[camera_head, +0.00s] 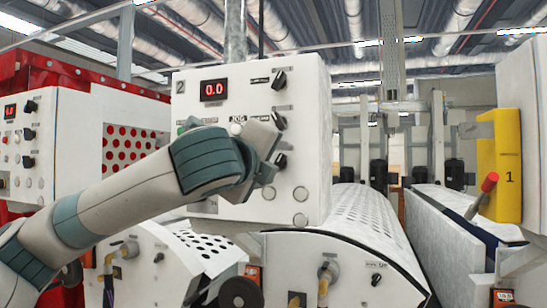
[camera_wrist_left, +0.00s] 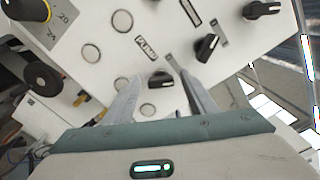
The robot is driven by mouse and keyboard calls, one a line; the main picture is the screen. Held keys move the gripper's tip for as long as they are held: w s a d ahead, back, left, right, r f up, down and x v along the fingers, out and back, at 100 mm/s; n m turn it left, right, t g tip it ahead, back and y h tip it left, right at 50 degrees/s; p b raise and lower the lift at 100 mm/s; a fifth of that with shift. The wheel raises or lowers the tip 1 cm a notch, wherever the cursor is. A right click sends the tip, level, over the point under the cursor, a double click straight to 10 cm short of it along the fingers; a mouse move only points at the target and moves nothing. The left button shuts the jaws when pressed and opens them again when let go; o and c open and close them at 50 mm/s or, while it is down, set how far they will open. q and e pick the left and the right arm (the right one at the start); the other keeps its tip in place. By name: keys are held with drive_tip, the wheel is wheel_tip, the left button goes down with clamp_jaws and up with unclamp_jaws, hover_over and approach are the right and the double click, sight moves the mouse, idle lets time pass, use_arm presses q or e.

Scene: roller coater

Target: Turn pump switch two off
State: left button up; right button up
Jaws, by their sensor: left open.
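The white control box marked 2 (camera_head: 222,125) has a red 0.0 display and three black rotary switches in a column on its right side. The top switch (camera_head: 280,80), middle switch (camera_head: 279,121) and lower switch (camera_head: 281,160) also show in the left wrist view as the top (camera_wrist_left: 262,10), middle (camera_wrist_left: 207,47) and lower (camera_wrist_left: 160,79) ones. My left gripper (camera_head: 273,150) is open in front of the panel. In the left wrist view its fingers (camera_wrist_left: 160,84) stand either side of the lower switch; contact is unclear.
Round buttons (camera_head: 300,220) sit low on the box. A perforated white roller cover (camera_head: 370,225) lies below right. A yellow box marked 1 (camera_head: 507,165) and a red-tipped lever (camera_head: 483,195) are at the right. Another control panel (camera_head: 45,145) is at the left.

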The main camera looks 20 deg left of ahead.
use_arm(q)
drive_tip(key=c, duration=1.1)
drive_tip(key=shift+f, duration=0.1)
use_arm(e)
drive_tip(key=shift+d+f, duration=0.1)
drive_tip(key=shift+f, duration=0.05)
wheel_tip(320, 180, down, 10)
drive_tip(key=b, duration=1)
use_arm(q)
drive_tip(key=shift+d+f+n+b, duration=0.1)
drive_tip(key=shift+n+b, duration=0.55)
drive_tip(key=shift+n, duration=2.4)
drive_tip(key=shift+f+n+b, duration=0.1)
drive_tip(key=shift+n+b, duration=0.5)
drive_tip(key=shift+n, duration=2.45)
use_arm(e)
drive_tip(key=w+a+t, duration=0.1)
drive_tip(key=w+a, duration=0.1)
drive_tip(key=w, duration=0.3)
drive_tip(key=w+a+r+t+y, duration=0.1)
drive_tip(key=w+a+t, duration=0.1)
drive_tip(key=w, duration=0.4)
drive_tip(key=shift+a+r, duration=0.25)
drive_tip(key=shift+w, duration=0.1)
